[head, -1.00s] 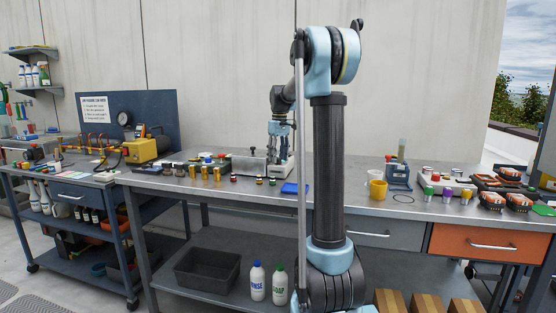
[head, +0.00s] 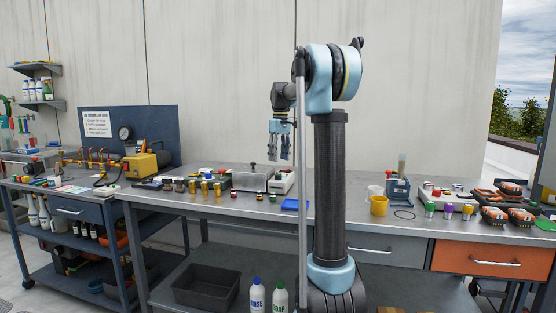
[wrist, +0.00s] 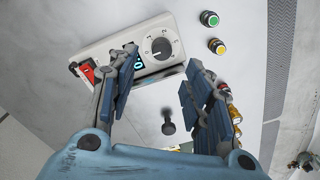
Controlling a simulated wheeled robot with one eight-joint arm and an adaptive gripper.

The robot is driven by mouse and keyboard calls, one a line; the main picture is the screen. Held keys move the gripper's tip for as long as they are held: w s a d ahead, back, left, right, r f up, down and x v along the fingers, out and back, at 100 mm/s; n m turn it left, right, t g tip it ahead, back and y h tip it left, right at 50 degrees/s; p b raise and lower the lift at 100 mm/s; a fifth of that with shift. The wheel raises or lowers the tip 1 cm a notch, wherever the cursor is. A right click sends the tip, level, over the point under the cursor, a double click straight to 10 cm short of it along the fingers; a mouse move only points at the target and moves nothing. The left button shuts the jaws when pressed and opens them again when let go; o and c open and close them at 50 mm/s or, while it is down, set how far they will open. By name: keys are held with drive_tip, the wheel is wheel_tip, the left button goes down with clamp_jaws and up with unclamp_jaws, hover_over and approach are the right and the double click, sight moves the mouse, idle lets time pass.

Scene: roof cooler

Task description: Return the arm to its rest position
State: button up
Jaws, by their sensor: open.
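My gripper (head: 281,148) hangs fingers-down above the bench, over the metal box and the white device, clear of both. In the wrist view my gripper (wrist: 158,98) has its two blue fingers spread apart with nothing between them. Below the fingers, the white device (wrist: 98,50) with a dial, a small display and a red switch shows in the wrist view. The lidded metal box (head: 250,180) sits beside the white device (head: 281,186) in the head view. A dark knob (wrist: 168,122) shows between the fingers, well below them.
The steel bench (head: 240,209) carries small bottles and caps at left. A yellow cup (head: 379,205), a blue stand (head: 398,190) and orange-black battery packs (head: 500,214) stand at right. A blue cart (head: 75,210) stands at far left. The air around my gripper is free.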

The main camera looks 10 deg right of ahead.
drive_tip(key=s+d+f+m+t, duration=0.15)
drive_tip(key=s+f, duration=0.25)
drive_tip(key=s, duration=0.7)
drive_tip(key=s+d+f+m, duration=0.1)
drive_tip(key=s+f+m, duration=0.15)
drive_tip(key=s, duration=0.95)
drive_tip(key=s+f+m, duration=0.2)
drive_tip(key=s+f, duration=1.8)
drive_tip(key=shift+d+f+m+t, duration=0.25)
drive_tip(key=shift+d+m+t, duration=0.05)
drive_tip(key=shift+d+t, duration=0.15)
